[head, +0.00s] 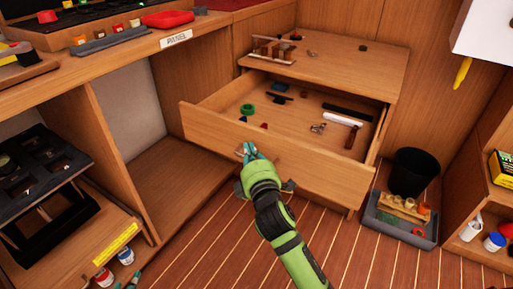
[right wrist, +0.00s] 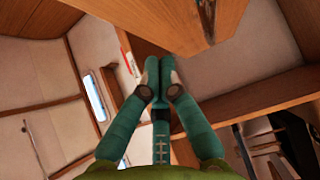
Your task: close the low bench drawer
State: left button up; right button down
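The low bench drawer (head: 320,172) is wooden and stands pulled out of its bench cabinet (head: 350,68), its inside showing from above. My right gripper (head: 248,152) is at the outer face of the drawer front, left of its middle. In the right wrist view its two teal fingers (right wrist: 158,64) lie together, with nothing visible between them. A wooden panel (right wrist: 185,12) shows just beyond the fingertips in that view. I cannot tell whether the fingertips touch the drawer front. My left gripper is not in view.
The drawer holds a green ring (head: 248,109), a white-and-black bar (head: 342,118) and other small items. Small objects stand on the bench top. A grey tray (head: 400,222) and black bin (head: 413,172) stand at right. Striped floor (head: 345,240) lies clear before the drawer.

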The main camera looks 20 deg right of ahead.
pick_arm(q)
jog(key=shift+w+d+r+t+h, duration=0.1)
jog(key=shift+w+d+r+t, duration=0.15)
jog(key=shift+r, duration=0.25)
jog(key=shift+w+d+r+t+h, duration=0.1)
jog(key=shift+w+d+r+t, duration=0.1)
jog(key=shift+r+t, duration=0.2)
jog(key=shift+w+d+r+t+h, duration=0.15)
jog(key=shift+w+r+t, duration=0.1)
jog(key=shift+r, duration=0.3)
pick_arm(e)
jog(key=shift+w+d, duration=0.45)
jog(key=shift+d, duration=0.2)
jog(key=shift+w+d, duration=0.4)
jog(key=shift+d, duration=0.2)
